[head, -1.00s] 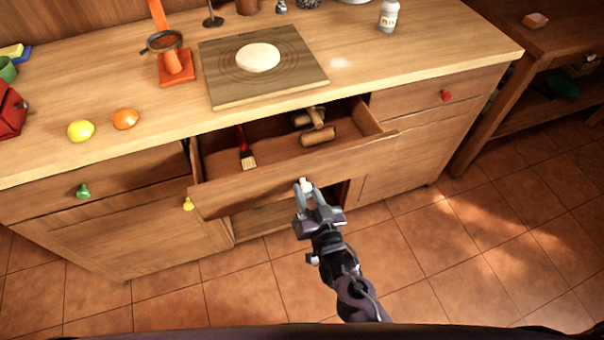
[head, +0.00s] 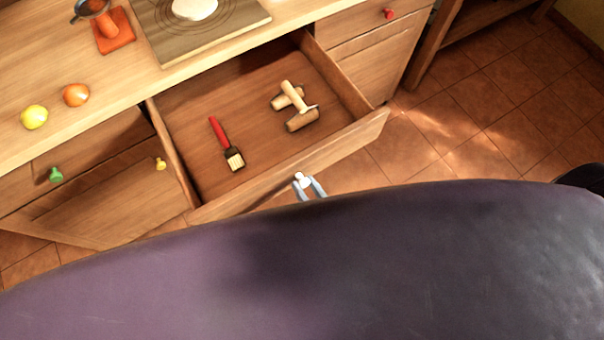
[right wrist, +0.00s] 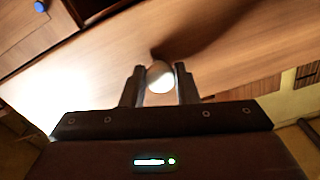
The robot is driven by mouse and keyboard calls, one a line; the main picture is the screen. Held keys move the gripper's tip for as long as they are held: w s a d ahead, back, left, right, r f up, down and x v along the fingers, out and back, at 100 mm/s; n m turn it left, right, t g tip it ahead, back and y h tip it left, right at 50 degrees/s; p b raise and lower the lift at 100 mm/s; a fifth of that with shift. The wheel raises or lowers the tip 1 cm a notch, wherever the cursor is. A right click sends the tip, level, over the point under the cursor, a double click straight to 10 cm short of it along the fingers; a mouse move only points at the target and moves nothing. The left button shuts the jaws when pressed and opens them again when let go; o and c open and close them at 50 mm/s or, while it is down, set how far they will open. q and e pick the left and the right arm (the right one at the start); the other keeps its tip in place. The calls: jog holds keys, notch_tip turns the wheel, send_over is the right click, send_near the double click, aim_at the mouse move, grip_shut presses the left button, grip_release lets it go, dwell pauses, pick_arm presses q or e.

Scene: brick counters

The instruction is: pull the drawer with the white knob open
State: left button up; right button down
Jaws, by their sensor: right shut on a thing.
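The middle drawer (head: 205,213) is pulled well out from the counter, and its inside shows. Its white knob (head: 301,178) is on the drawer front. My right gripper (head: 309,186) is shut on the white knob, with only the fingertips showing in the head view. In the right wrist view the two fingers stand on either side of the white knob (right wrist: 160,78), against the wooden drawer front (right wrist: 215,55). In the drawer lie a red-handled brush (head: 222,139) and wooden tools (head: 302,119). My left gripper is not in view.
A green knob (head: 56,174), a yellow knob (head: 160,164) and a red knob (head: 389,13) mark neighbouring fronts. A lemon (head: 34,117), an orange (head: 76,95) and a board (head: 240,22) sit on the counter. Tiled floor (head: 480,120) is clear at right.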

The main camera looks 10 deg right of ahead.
dwell(0.3)
jog(key=c, duration=1.1)
grip_release()
jog(key=shift+s, duration=0.15)
jog(key=b+v, duration=0.1)
jog(key=v, duration=0.6)
jog(key=shift+s+d, duration=0.15)
jog(key=shift+s, duration=0.1)
